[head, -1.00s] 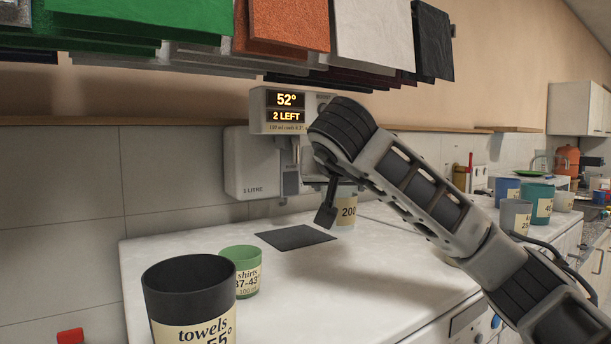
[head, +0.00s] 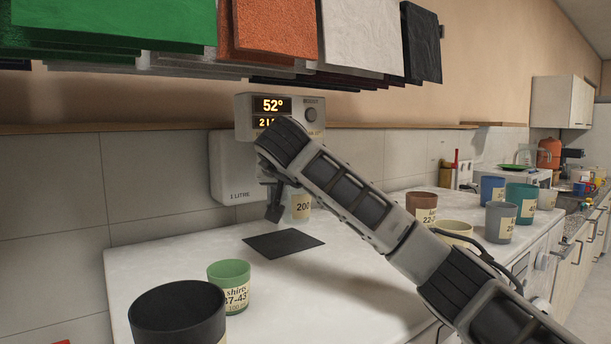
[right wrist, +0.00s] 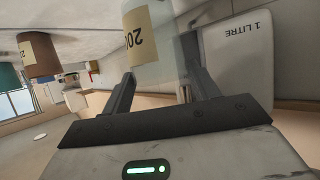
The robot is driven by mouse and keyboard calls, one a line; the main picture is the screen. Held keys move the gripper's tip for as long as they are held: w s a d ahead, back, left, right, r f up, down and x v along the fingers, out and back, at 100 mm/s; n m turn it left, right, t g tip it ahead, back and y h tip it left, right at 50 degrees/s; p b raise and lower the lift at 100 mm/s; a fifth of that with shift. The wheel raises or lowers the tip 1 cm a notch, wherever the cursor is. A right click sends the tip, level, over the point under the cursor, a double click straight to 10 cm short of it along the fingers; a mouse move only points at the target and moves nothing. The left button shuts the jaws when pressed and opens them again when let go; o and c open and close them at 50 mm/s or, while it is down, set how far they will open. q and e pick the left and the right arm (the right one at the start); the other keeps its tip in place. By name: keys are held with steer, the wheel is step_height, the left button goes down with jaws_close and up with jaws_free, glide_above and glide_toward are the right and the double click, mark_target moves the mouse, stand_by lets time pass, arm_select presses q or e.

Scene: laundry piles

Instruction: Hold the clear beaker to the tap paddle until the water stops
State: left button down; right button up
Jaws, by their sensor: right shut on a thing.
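The clear beaker (head: 301,208) with a cream label reading 200 is upright above the counter, just below the dispenser. My right gripper (head: 276,206) is shut on it; the arm covers part of the view. In the right wrist view the beaker (right wrist: 168,62) sits between the two fingers of my right gripper (right wrist: 162,88). The dispenser (head: 312,112) shows 52° and a partly covered second line. The tap paddle is hidden behind my arm, so contact with the beaker cannot be told. No water is visible. My left gripper is out of view.
A white 1 LITRE tank (head: 228,170) hangs on the wall. A dark mat (head: 284,244) lies on the counter below. A black towels cup (head: 175,315) and green shirts cup (head: 230,283) stand front left. Several cups, including a brown one (head: 421,203), stand to the right.

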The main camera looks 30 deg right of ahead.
steer(key=shift+w+a+r+p, duration=0.1)
steer(key=shift+w+p, duration=0.3)
steer(key=shift+w, duration=0.65)
steer(key=shift+w+a, duration=0.15)
steer(key=shift+w, duration=0.9)
steer(key=shift+s, duration=0.1)
steer(key=shift+s+b, duration=0.7)
steer(key=shift+s+d+b, duration=0.2)
steer(key=shift+s+b, duration=0.3)
steer(key=shift+s, duration=0.35)
steer(key=shift+s+d+b, duration=0.2)
steer(key=shift+s+b, duration=0.25)
steer(key=shift+s, duration=0.4)
